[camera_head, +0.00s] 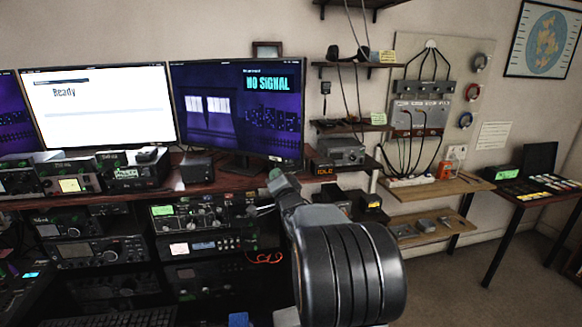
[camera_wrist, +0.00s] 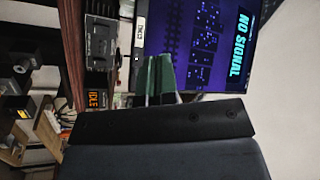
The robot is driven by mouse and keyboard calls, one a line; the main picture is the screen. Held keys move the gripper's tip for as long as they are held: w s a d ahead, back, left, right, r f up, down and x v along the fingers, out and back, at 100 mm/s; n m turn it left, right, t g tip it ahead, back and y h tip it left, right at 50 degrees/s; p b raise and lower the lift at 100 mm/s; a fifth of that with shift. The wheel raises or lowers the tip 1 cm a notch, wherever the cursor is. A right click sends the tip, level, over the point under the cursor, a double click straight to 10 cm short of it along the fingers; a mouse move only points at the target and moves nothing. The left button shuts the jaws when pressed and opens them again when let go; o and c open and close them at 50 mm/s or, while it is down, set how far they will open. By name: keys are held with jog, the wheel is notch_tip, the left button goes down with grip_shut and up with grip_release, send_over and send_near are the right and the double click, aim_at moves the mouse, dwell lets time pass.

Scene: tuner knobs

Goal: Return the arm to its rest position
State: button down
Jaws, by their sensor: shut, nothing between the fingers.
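My arm rises from the bottom of the head view, its large dark rounded link in front of the right part of the radio desk. My gripper (camera_head: 276,180) is small there, just below the right monitor (camera_head: 237,108), which reads "NO SIGNAL". In the wrist view my gripper (camera_wrist: 156,80) shows two green fingertips close together, shut and empty. Behind them in that view are the purple monitor screen (camera_wrist: 190,45) and, to the left, a grey device (camera_wrist: 101,40). I cannot tell whether the fingertips touch anything.
A radio with a green display (camera_head: 205,212) sits in the rack left of my gripper. A white "Ready" monitor (camera_head: 97,103) stands further left. Wall shelves (camera_head: 432,190) with devices and cables are right of my arm. A side table (camera_head: 540,195) stands far right, with open floor before it.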

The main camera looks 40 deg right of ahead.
jog(key=shift+a, duration=0.15)
dwell(0.5)
notch_tip(320, 180, down, 10)
jog(key=s+d+n+g, duration=0.1)
jog(key=s+n+g, duration=0.2)
jog(key=g, duration=0.4)
jog(key=s+a+f+n+g+y, duration=0.2)
jog(key=s+a+f+n+g, duration=0.15)
jog(key=s+a+f, duration=0.2)
jog(key=s+a+n+g+y, duration=0.2)
jog(key=s+a+n, duration=0.2)
jog(key=s+a, duration=0.3)
jog(key=s+a+n+g+y, duration=0.2)
jog(key=s+a, duration=0.6)
jog(key=a, duration=0.5)
jog(key=n+g, duration=0.1)
jog(key=n, duration=0.1)
jog(key=shift+f+n, duration=0.2)
jog(key=shift+n, duration=0.15)
